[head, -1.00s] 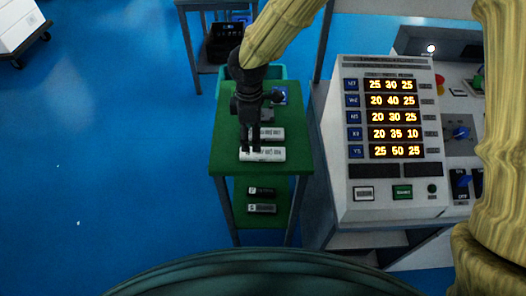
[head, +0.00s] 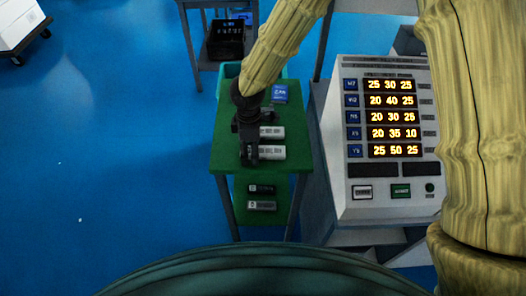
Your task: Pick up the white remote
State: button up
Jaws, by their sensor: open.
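Two white remotes lie on the green top of a small table. The nearer white remote (head: 272,153) lies crosswise, and the farther white remote (head: 272,132) lies just behind it. Both have dark markings. My black gripper (head: 249,163) points down over the left ends of the remotes and hides those ends. Its fingers overlap each other in this view and it is open. Nothing is seen held in it. Whether a finger touches the nearer remote cannot be told.
A blue box (head: 280,94) and a teal bin (head: 231,70) are toward the back. A control panel (head: 390,130) with lit numbers stands close on the right. Blue floor is clear on the left.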

jog(key=c, duration=1.1)
jog(key=shift+c, duration=0.2)
jog(key=shift+r, duration=0.1)
jog(key=shift+w+r, duration=0.1)
jog(key=shift+r, duration=0.45)
notch_tip(320, 180, up, 2)
jog(key=shift+b, duration=0.4)
jog(key=s+a+r+b, duration=0.1)
jog(key=s+a, duration=0.1)
jog(key=s, duration=0.5)
jog(key=s+a+b, duration=0.2)
jog(key=s+a, duration=0.1)
jog(key=s, duration=0.5)
jog(key=shift+a+r, duration=0.15)
jog(key=shift+r, duration=0.2)
jog(key=shift+s, duration=0.15)
